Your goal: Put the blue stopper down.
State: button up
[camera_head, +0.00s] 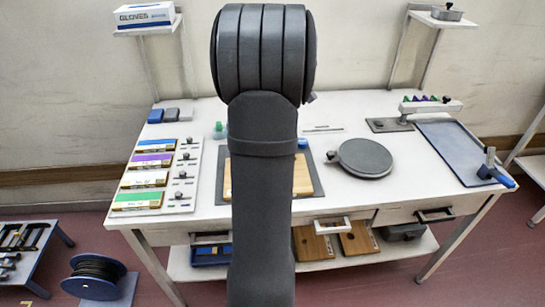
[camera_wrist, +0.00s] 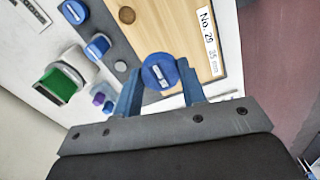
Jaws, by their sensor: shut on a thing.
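The blue stopper (camera_wrist: 158,72) is between the blue fingers of my gripper (camera_wrist: 161,84) in the wrist view. Its round top faces the camera and carries a small white label. The gripper is shut on it. Below and beyond it lies a wooden board (camera_wrist: 170,30) with a white number label and a round brown spot. I cannot tell how high the stopper is above the surface. In the head view my arm hides the gripper and the held stopper; part of the wooden board (camera_head: 302,178) shows beside the arm.
Two other blue round pieces (camera_wrist: 97,46) (camera_wrist: 74,11), a green-topped piece (camera_wrist: 60,84) and small purple pieces stand left in the wrist view.

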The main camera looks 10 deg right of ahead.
jog(key=w+a+f, duration=0.3)
jog(key=w+a, duration=0.1)
jog(key=a, duration=0.1)
jog(key=w+a+f, duration=0.4)
jog(key=a, duration=0.2)
jog(key=w+a+f, duration=0.4)
jog(key=w+a, duration=0.1)
jog(key=a, duration=0.1)
jog(key=shift+a+f, duration=0.1)
jog(key=shift+a, duration=0.15)
jog(key=shift+f, duration=2)
jog(key=shift+f, duration=0.1)
jog(key=o, duration=0.9)
jog(key=shift+o, duration=0.2)
notch_tip(320, 180, up, 12)
